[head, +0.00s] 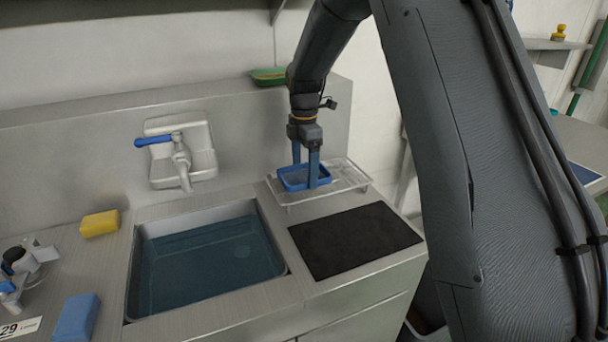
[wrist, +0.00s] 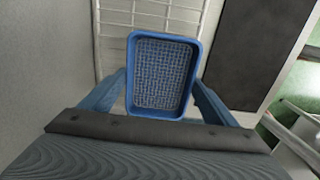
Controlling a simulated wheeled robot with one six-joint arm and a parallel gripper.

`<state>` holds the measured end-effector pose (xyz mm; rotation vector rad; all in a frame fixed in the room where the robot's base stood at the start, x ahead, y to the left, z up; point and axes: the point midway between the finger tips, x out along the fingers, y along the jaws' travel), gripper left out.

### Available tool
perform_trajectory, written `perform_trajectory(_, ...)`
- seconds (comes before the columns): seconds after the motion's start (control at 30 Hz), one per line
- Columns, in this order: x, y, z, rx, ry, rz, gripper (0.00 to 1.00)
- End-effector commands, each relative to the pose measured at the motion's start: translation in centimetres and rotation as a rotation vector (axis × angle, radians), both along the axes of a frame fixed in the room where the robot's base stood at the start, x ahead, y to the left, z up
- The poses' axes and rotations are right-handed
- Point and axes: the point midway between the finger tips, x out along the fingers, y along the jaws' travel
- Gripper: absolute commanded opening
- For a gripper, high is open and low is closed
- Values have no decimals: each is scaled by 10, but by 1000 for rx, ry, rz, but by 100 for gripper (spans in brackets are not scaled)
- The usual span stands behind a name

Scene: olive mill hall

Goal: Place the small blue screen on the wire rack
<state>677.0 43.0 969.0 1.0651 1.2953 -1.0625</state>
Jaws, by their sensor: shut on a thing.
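The small blue screen (head: 291,178) is a blue rectangular frame with a fine mesh. In the wrist view the screen (wrist: 162,74) lies between the two blue fingers. My gripper (head: 306,176) is shut on the screen, one finger on each side. The white wire rack (head: 345,180) stands on the counter to the right of the sink. The screen is over the left part of the rack in the head view. The rack (wrist: 115,22) also shows behind the screen in the wrist view. Whether the screen touches the rack I cannot tell.
A sink (head: 210,252) with water is left of the rack, under a blue-handled tap (head: 180,160). A black mat (head: 355,240) lies in front of the rack. A yellow sponge (head: 100,223) and a blue block (head: 76,318) are at the left. A green dish (head: 268,76) sits on the back ledge.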

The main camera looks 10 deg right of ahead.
Motion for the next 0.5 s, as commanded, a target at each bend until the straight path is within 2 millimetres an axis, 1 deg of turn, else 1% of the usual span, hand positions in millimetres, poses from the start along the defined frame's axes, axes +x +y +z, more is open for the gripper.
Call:
perform_trajectory(0.03,-1,0,-8,0,4,0,57)
perform_trajectory(0.1,-1,0,-17,-1,4,0,57)
perform_trajectory(0.17,-1,0,-22,0,2,1,57)
perform_trajectory(0.5,0,1,-26,0,0,1,57)
